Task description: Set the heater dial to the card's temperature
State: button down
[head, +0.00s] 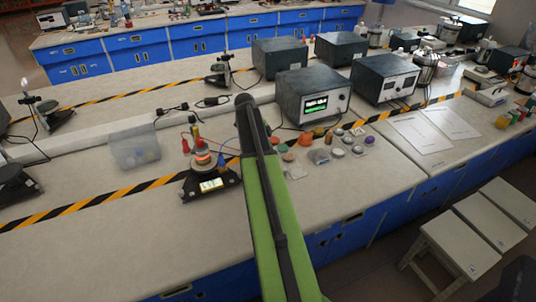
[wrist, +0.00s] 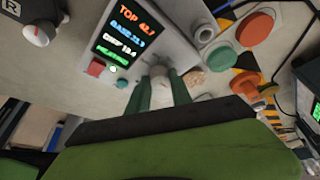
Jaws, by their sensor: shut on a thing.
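In the wrist view, a heater display panel (wrist: 127,32) shows lines of coloured text, with "TOP 42.7" on the top line. Below the display are a red button (wrist: 95,68) and a teal button (wrist: 122,84). My gripper (wrist: 158,73) has its two green fingers closed on a pale dial (wrist: 159,71) at the panel's lower edge. The dial's markings cannot be read. In the head view, a small heater (head: 203,170) with a lit display stands on the bench left of my green arm. My gripper cannot be made out there. No temperature card can be identified.
Several coloured caps and discs lie right of my arm, including an orange one (head: 305,139). A clear box (head: 134,148) stands left. Grey instrument boxes (head: 312,95) stand behind. White sheets (head: 418,135) lie at right. The front-left bench top is clear.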

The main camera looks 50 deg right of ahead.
jog(key=shift+w+d, duration=0.1)
jog(key=shift+w, duration=0.05)
jog(key=c, duration=1.1)
grip_release()
jog(key=shift+f, duration=0.1)
jog(key=shift+c, duration=0.2)
jog(key=p+v, duration=1.6)
jog(key=v, duration=0.1)
jog(key=shift+w, duration=0.1)
